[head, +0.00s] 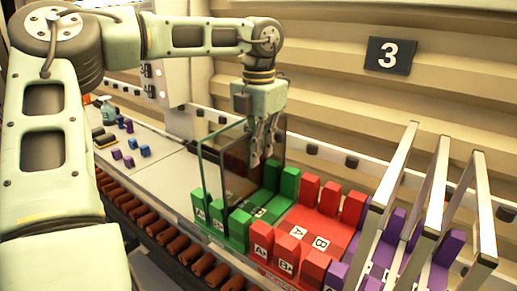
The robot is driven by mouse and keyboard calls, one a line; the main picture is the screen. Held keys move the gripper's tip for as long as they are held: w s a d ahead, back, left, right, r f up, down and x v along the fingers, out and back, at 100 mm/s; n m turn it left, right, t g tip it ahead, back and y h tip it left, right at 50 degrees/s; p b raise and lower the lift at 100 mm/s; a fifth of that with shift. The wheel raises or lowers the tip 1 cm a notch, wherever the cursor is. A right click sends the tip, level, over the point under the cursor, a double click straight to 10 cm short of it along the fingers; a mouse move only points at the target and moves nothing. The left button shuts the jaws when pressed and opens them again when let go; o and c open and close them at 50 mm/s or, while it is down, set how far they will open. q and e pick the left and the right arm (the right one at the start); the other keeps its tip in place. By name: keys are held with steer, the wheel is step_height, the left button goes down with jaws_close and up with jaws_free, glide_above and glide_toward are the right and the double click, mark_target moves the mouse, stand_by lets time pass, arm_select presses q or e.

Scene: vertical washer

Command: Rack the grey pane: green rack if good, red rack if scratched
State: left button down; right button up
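A dark grey see-through pane (238,180) stands about upright at the green rack (237,232), its lower part among the green blocks. A clear pane with green edges (200,160) stands close beside it, overlapping it in view. My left gripper (262,160) points down at the upper right part of the panes. Its fingers are close together and overlap the grey pane's edge; whether they grip it I cannot tell. The red rack (322,228) is right of the green one and holds no pane. No scratch can be made out. My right gripper is out of view.
A purple rack (440,265) at the right holds several tall pale-framed panes (437,180). A brown roller conveyor (165,235) runs along the front. Small blue and purple blocks (130,150) lie on the pale table at the left. A "3" sign (390,56) hangs behind.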

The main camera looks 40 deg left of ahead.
arm_select(q)
steer(key=c, duration=1.9)
jaws_free()
steer(key=shift+o, duration=0.2)
steer(key=shift+f, duration=0.1)
step_height(320, 180, up, 12)
steer(key=shift+r, duration=0.1)
